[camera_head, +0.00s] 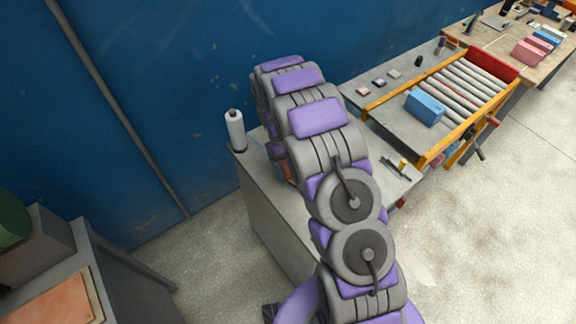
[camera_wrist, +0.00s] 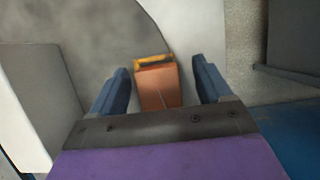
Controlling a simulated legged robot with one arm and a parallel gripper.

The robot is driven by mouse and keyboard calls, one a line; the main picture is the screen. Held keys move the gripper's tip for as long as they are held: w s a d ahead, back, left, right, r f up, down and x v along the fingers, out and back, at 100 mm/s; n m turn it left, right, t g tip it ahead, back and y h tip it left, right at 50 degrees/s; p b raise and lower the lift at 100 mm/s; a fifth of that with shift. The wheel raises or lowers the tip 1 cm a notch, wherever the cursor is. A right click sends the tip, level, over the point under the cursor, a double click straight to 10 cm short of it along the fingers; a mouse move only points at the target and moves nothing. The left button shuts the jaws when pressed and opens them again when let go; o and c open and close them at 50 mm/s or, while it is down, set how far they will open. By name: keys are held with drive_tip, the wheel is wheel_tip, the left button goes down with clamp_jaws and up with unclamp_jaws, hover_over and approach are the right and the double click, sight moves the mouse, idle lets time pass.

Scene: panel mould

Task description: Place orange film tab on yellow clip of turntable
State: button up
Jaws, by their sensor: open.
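In the wrist view, my gripper (camera_wrist: 160,66) is open, with one dark blue finger on each side of the orange film tab (camera_wrist: 158,90). Gaps show between the tab and both fingers. The tab's far end meets a yellow bar, which looks like the yellow clip (camera_wrist: 153,62); whether it is under or only against the clip, I cannot tell. A curved grey surface (camera_wrist: 85,35) beside them may be the turntable.
A white bottle (camera_head: 235,130) stands at the bench's (camera_head: 265,205) back left corner. A small yellow-topped item (camera_head: 403,165) lies on its right. Beyond is a roller table with a blue box (camera_head: 425,107). The blue wall (camera_head: 150,90) rises close behind; floor is clear at right.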

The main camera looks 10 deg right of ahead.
drive_tip(key=shift+w+d+r, duration=0.1)
drive_tip(key=shift+d+r, duration=0.15)
drive_tip(key=a+p+v, duration=0.1)
drive_tip(key=p+v, duration=0.2)
drive_tip(key=v, duration=0.7)
drive_tip(key=s+d+r+m, duration=0.1)
drive_tip(key=s+d+r, duration=0.1)
drive_tip(key=s+r, duration=0.65)
drive_tip(key=s+r+m+t+y, duration=0.1)
drive_tip(key=s+r, duration=0.4)
drive_tip(key=s, duration=0.5)
drive_tip(key=s+r+m+t, duration=0.1)
drive_tip(key=s+r+m, duration=0.1)
drive_tip(key=s+r, duration=0.55)
drive_tip(key=s+f, duration=0.3)
drive_tip(key=s, duration=1)
drive_tip(key=shift+s+m+y, duration=0.3)
drive_tip(key=shift+s+y, duration=0.1)
drive_tip(key=shift+d, duration=0.1)
